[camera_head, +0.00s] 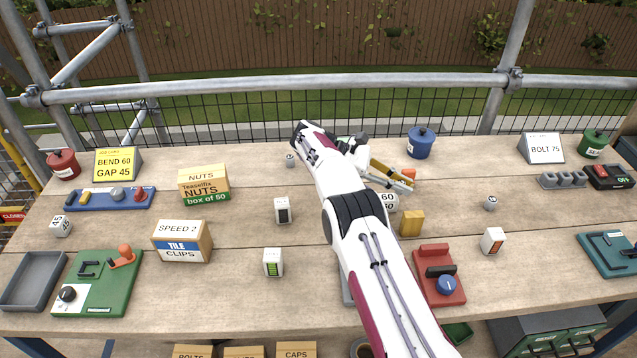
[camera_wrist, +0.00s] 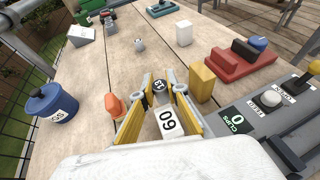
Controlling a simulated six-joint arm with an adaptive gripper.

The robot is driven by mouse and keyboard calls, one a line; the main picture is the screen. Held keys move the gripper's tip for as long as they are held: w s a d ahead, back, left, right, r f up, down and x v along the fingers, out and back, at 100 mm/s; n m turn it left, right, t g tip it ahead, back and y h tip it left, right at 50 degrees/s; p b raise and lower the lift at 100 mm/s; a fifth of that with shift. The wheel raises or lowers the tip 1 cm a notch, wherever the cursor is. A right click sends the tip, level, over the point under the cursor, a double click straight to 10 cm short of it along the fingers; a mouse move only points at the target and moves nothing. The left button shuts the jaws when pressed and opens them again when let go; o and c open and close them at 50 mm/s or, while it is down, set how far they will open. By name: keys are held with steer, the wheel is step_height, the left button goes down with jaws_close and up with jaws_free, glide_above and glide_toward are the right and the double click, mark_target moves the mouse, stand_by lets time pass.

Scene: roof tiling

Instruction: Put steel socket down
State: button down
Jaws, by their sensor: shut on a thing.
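My gripper (camera_head: 408,184) is over the middle of the bench, its yellow fingers pointing right in the head view. In the wrist view the fingers (camera_wrist: 160,82) are shut on a small round steel socket (camera_wrist: 160,87) marked 13 at their tips. In the head view I cannot make out the held socket. How far it is above the bench is hard to tell. Other small steel pieces stand on the bench, one to the right (camera_head: 490,203) and one at the back left (camera_head: 290,160).
A white 60 block (camera_head: 388,201) lies below the fingers. An orange piece (camera_wrist: 114,105) and a yellow block (camera_wrist: 202,83) stand close on either side. A red fixture (camera_head: 438,275) and a grey clips machine (camera_wrist: 260,112) are near. Bare wood lies beyond the fingertips.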

steer(key=w+a+r+n+t, duration=0.2)
steer(key=a+n+t, duration=0.1)
steer(key=a, duration=0.7)
steer(key=w+a+r+n+t, duration=0.2)
steer(key=a+n+t, duration=0.15)
steer(key=a, duration=0.65)
steer(key=n+t+y, duration=0.3)
steer(key=n+t, duration=0.3)
steer(key=t, duration=0.1)
glide_above(277, 188)
steer(key=shift+s+f, duration=0.1)
steer(key=shift+f, duration=0.25)
steer(key=shift+f, duration=3.15)
steer(key=shift+f, duration=1.85)
steer(key=shift+f, duration=0.15)
